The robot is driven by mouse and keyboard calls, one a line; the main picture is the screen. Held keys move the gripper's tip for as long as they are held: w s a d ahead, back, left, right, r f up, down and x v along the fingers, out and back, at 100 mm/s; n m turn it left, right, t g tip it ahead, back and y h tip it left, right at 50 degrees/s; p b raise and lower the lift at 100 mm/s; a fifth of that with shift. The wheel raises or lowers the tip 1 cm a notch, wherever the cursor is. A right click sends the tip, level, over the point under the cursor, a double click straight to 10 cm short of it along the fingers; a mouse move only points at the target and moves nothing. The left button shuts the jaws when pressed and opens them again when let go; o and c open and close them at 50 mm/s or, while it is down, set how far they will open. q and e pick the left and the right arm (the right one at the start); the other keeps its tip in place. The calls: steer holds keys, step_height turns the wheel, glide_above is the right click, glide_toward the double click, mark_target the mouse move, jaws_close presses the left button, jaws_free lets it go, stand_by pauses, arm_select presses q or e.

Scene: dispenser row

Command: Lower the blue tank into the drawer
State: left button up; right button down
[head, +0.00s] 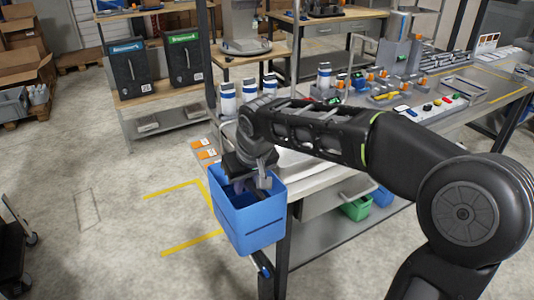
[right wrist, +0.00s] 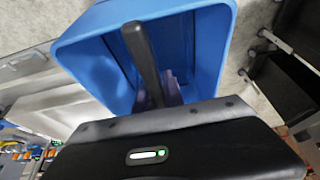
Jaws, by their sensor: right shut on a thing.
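The blue tank (head: 250,232) is an open-topped blue bin, held in the air in front of the bench corner and slightly tilted. My right gripper (head: 255,183) is shut on its upper rim. In the right wrist view the tank (right wrist: 215,45) opens towards the camera, and one dark finger (right wrist: 145,55) of my right gripper reaches over its inside. The other finger is hidden. My left gripper is out of view.
The bench (head: 465,95) carries several white-and-blue bottles and small parts. A green bin (head: 357,208) and another blue bin stand on its lower shelf. Two black units with blue and green labels (head: 185,60) stand on a rack behind. Floor left of the tank is clear.

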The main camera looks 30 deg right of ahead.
mark_target(219, 211)
steer(key=a+f, duration=0.2)
steer(key=w+a+f, duration=0.1)
steer(key=a+f, duration=0.1)
steer(key=f, duration=0.1)
steer(key=a+f, duration=0.2)
steer(key=shift+w+a+f, duration=0.25)
steer(key=shift+a+f, duration=0.05)
steer(key=shift+f, duration=0.05)
steer(key=shift+d+r, duration=0.1)
